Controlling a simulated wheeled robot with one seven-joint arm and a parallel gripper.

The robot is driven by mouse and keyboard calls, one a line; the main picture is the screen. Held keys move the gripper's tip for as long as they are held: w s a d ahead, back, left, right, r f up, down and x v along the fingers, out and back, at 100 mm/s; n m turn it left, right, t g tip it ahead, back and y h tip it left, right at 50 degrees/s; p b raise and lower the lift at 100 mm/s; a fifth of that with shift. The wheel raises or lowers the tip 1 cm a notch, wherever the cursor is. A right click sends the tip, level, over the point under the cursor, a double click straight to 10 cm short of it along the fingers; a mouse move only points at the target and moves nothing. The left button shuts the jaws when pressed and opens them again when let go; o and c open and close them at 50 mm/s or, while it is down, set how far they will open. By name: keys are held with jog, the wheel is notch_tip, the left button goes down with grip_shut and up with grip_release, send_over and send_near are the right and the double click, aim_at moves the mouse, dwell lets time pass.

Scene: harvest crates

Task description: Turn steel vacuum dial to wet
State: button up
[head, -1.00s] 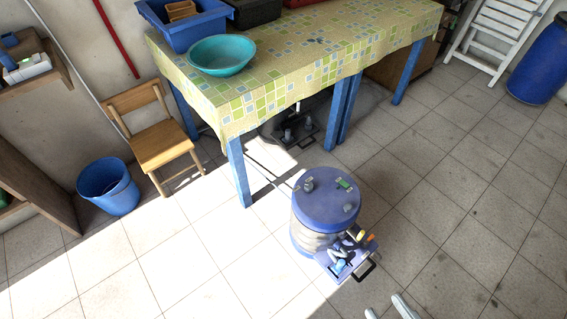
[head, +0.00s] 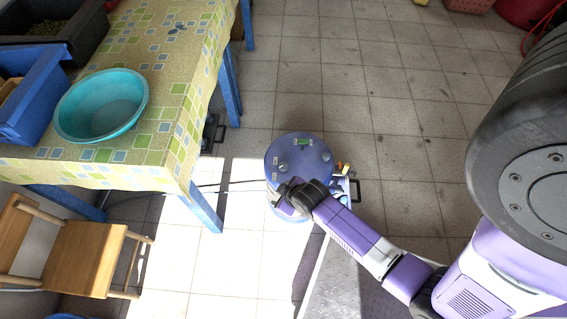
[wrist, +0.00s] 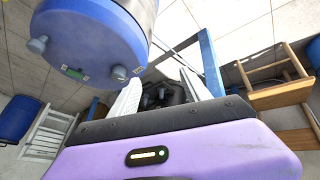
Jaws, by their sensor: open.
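A drum-shaped vacuum with a blue lid (head: 308,160) stands on the floor to the right of the table in the head view. Its lid carries two grey knobs, one left (head: 282,168) and one right (head: 325,157), a green label (head: 302,142) and small white labels too small to read. The lid also shows at the upper left of the wrist view (wrist: 85,45). My gripper (head: 284,196) is over the lid's near-left edge in the head view. In the wrist view its pale fingers (wrist: 162,90) are apart, with the vacuum beside them, not between them. The dial setting cannot be read.
A table with a checked cloth (head: 165,100) holds a turquoise basin (head: 100,105) and crates. A dark object with a handle (head: 210,130) is partly hidden under it; dark parts show beyond my fingers. A wooden chair (head: 75,245) stands lower left.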

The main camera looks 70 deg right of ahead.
jog(key=w+d+g, duration=0.1)
jog(key=d, duration=0.1)
jog(key=w+d+f+g, duration=0.1)
jog(key=d, duration=0.2)
jog(key=w+d+f+g+y, duration=0.1)
jog(key=w+d, duration=0.1)
jog(key=d, duration=0.1)
jog(key=shift+w+d+f+m, duration=0.1)
jog(key=shift+d+f+m, duration=0.1)
jog(key=shift+m, duration=0.2)
notch_tip(320, 180, up, 2)
jog(key=r+g+y, duration=0.1)
jog(key=g+y, duration=0.1)
send_over(283, 165)
jog(key=shift+a+f, duration=0.1)
jog(key=shift+f, duration=0.15)
jog(key=shift+f+b, duration=0.95)
jog(key=shift+f, duration=2.9)
jog(key=shift+m, duration=0.3)
grip_shut()
